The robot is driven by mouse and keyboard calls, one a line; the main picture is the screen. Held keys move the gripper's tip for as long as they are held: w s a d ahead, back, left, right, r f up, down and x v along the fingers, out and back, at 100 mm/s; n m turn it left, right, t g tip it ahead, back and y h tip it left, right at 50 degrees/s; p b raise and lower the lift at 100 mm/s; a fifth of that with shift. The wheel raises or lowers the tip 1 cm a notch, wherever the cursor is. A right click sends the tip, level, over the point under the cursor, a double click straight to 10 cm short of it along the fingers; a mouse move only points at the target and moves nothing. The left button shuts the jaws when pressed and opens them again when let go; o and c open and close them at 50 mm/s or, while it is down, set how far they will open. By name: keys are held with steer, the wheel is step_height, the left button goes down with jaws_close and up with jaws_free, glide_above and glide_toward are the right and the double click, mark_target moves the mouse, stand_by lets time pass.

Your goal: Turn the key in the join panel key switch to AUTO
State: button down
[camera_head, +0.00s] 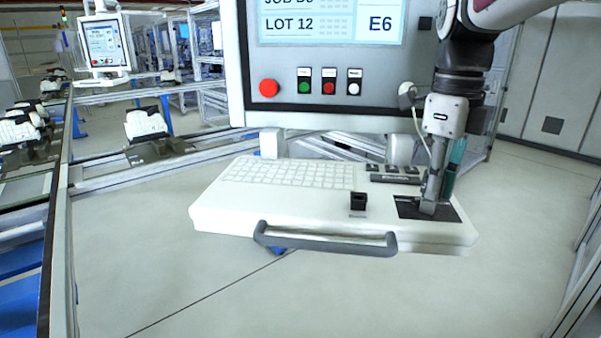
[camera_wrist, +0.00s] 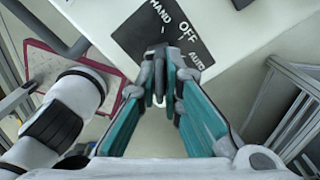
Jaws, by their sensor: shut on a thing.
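The join panel key switch is a dark plate (camera_head: 407,208) on the right of the white keyboard shelf. In the wrist view the plate (camera_wrist: 136,40) carries the words HAND, OFF and AUTO, with HAND at the left, OFF in the middle and AUTO at the right. My gripper (camera_head: 430,205) points down onto the plate. In the wrist view my gripper (camera_wrist: 160,82) has its teal-lined fingers closed together on a small grey key (camera_wrist: 159,92). The fingers hide most of the key, so I cannot tell which word it points to.
The white shelf (camera_head: 215,205) has a keyboard (camera_head: 290,172), a small black block (camera_head: 358,201) and a grey front handle (camera_head: 325,245). Above it the panel has a red knob (camera_head: 269,88), several buttons and a screen (camera_head: 330,22). A conveyor line stands at the left.

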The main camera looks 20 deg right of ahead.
steer(key=m+b, duration=0.1)
steer(key=m, duration=0.2)
steer(key=shift+a+f, duration=0.1)
steer(key=c, duration=2.1)
jaws_free()
steer(key=o, duration=0.4)
steer(key=shift+o, duration=0.5)
steer(key=o, duration=0.4)
steer(key=shift+r, duration=0.2)
steer(key=shift+r+p, duration=2.3)
steer(key=shift+r, duration=1.15)
